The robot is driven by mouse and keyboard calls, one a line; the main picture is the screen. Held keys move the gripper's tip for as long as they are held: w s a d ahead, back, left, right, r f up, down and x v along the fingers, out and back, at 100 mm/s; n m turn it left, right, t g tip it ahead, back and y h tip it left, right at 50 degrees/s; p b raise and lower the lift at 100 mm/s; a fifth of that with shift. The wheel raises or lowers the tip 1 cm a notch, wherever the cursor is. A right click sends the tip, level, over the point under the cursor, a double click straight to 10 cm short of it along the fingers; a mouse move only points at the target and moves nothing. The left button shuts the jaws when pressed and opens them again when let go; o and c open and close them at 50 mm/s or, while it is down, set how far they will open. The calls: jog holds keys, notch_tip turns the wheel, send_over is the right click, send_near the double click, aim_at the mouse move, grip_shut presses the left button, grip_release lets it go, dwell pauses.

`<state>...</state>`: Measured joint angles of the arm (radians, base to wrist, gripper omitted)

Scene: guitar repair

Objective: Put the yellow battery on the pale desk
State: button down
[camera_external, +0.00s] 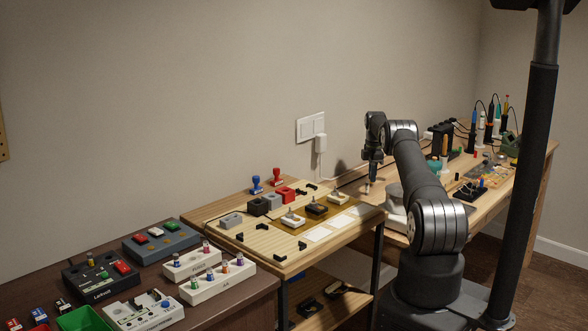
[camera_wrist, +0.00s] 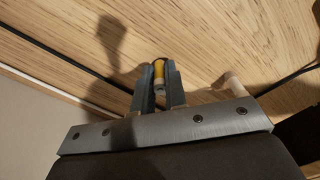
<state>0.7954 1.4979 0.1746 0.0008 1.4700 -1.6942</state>
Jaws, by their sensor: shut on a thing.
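My gripper (camera_external: 370,177) is over the far light-wood desk (camera_external: 349,186), near the wall, pointing down. In the wrist view, the two grey fingers (camera_wrist: 159,88) are shut on the yellow battery (camera_wrist: 159,73), which has a grey end and sits between the fingertips. The pale wood grain of the desk (camera_wrist: 225,35) fills the view behind it. I cannot tell whether the battery touches the desk. In the external view the battery is too small to make out clearly.
A pale upright peg (camera_wrist: 234,81) stands right of the fingers in the wrist view. A dark cable (camera_wrist: 288,79) runs beyond it. Tools in holders (camera_external: 482,130) crowd the desk's right end.

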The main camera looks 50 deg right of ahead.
jog(key=shift+f, duration=0.25)
jog(key=c, duration=1.5)
grip_release()
jog(key=shift+o, duration=0.2)
notch_tip(320, 180, up, 12)
jog(key=shift+r, duration=0.15)
notch_tip(320, 180, down, 12)
jog(key=shift+r, duration=1.95)
jog(key=shift+f, duration=0.1)
